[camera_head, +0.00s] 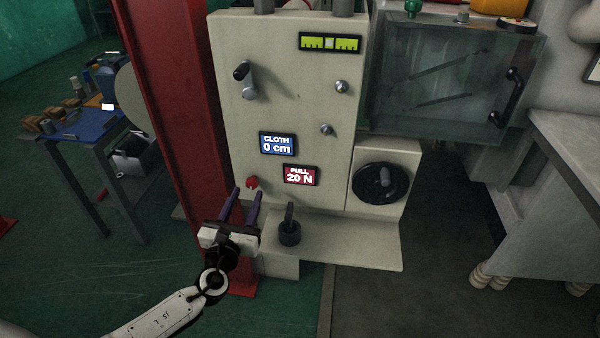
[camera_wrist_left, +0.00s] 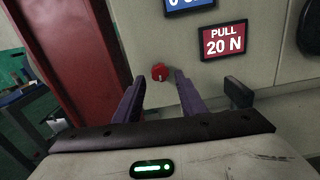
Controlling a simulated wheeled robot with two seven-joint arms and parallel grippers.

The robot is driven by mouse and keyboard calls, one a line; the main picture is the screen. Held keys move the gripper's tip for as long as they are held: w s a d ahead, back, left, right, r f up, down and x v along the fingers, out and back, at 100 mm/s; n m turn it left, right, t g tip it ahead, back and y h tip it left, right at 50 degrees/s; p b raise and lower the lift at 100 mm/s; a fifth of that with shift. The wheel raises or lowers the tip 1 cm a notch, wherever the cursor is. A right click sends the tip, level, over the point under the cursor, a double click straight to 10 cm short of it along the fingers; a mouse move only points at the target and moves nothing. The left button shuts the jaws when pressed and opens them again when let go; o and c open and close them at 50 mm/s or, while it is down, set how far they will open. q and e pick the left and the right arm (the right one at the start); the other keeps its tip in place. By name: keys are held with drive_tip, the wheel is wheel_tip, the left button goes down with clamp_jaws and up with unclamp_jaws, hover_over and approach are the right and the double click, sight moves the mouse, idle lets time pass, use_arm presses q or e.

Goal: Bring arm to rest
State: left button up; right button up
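My left gripper (camera_head: 241,207) is in front of the lower left of a cream machine panel (camera_head: 290,110). Its two purple fingers are apart with nothing between them. In the left wrist view, the fingers (camera_wrist_left: 158,98) point at the panel, and a red knob (camera_wrist_left: 160,72) shows beyond the gap between them. The same red knob (camera_head: 252,182) shows in the head view just above the fingers. I cannot tell the exact distance, but they look apart. My right gripper is in neither view.
A red post (camera_head: 170,80) stands left of the panel. A black knob with a lever (camera_head: 289,232) stands on the ledge (camera_head: 350,245) right of my gripper. Displays read "CLOTH 0 cm" (camera_head: 278,143) and "PULL 20 N" (camera_head: 301,174). A blue-topped table (camera_head: 85,128) is at left; open floor lies lower left.

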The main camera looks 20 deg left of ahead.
use_arm(q)
drive_tip(key=shift+v, duration=0.9)
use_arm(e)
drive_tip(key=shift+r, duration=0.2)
use_arm(q)
drive_tip(key=s+d+f+n+g+h+p, duration=0.1)
drive_tip(key=s+d+f+n+g+p, duration=0.25)
drive_tip(key=s+n, duration=0.45)
drive_tip(key=s+d+f+n+g+h+p, duration=0.1)
drive_tip(key=s+d+f+n+g+p, duration=0.2)
drive_tip(key=s+d+n, duration=0.45)
drive_tip(key=s+d+r+n+g+h+p, duration=0.1)
drive_tip(key=s+d+n, duration=0.3)
drive_tip(key=n, duration=0.4)
drive_tip(key=s+d+r+n+g+h+p, duration=0.1)
drive_tip(key=s+d+n+h+p, duration=0.2)
drive_tip(key=n, duration=0.5)
drive_tip(key=shift+s+d+r+h, duration=0.3)
drive_tip(key=shift+s+d, duration=0.3)
drive_tip(key=shift+s, duration=0.6)
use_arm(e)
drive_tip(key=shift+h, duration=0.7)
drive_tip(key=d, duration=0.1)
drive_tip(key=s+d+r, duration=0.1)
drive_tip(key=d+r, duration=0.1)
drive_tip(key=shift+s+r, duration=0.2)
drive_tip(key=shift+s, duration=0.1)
